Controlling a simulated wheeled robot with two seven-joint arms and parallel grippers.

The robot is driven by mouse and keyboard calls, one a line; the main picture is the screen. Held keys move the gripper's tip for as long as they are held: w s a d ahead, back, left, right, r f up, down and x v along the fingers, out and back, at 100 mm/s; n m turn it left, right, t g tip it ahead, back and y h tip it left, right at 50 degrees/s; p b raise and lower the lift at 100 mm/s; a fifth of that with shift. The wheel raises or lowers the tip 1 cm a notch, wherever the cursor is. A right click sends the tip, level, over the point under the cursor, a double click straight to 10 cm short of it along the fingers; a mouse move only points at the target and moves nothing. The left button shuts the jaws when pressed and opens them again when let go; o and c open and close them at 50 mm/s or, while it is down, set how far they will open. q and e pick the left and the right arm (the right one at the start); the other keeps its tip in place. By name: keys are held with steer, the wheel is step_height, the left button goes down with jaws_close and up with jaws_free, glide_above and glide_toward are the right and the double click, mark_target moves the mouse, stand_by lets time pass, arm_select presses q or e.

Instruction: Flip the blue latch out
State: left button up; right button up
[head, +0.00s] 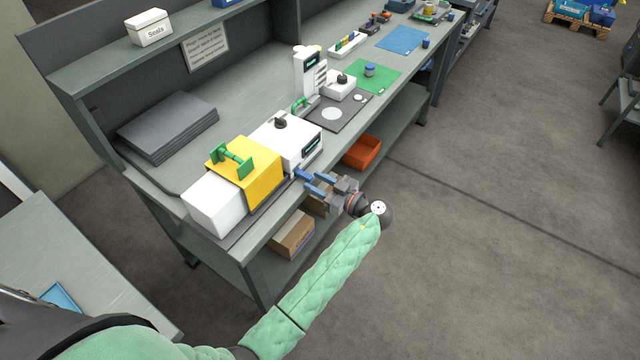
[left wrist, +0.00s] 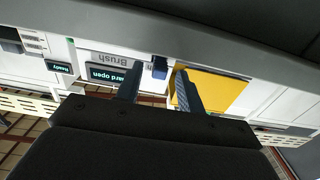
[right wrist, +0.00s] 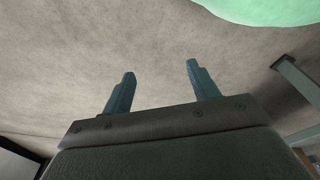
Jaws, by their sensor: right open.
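The small blue latch (head: 303,174) sits on the front edge of the white machine (head: 284,140), by the yellow guard (head: 257,180) with its green handle (head: 232,158). In the left wrist view the latch (left wrist: 160,67) shows between my left fingertips, with a gap on either side. My left gripper (head: 320,184) is open and points at the latch from the front of the bench; whether it touches cannot be told. My right gripper (right wrist: 158,75) is open and empty above the floor in the right wrist view.
A display reading "ard open" (left wrist: 105,74) is beside the latch. An orange bin (head: 362,152) and a cardboard box (head: 292,234) stand on the lower shelf. A white dispenser (head: 309,72) and green mat (head: 376,75) are farther along the bench.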

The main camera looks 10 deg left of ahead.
arm_select(q)
steer(key=shift+d, duration=0.1)
arm_select(e)
steer(key=shift+f, duration=0.1)
arm_select(q)
steer(key=shift+s+d+f, duration=0.1)
steer(key=shift+d, duration=0.15)
steer(key=b+v, duration=0.4)
steer(key=v, duration=0.3)
arm_select(e)
steer(key=w+a+r, duration=0.2)
steer(key=a+r, duration=0.1)
steer(key=r, duration=0.5)
steer(key=shift+w+r+g, duration=0.3)
steer(key=shift+r, duration=0.1)
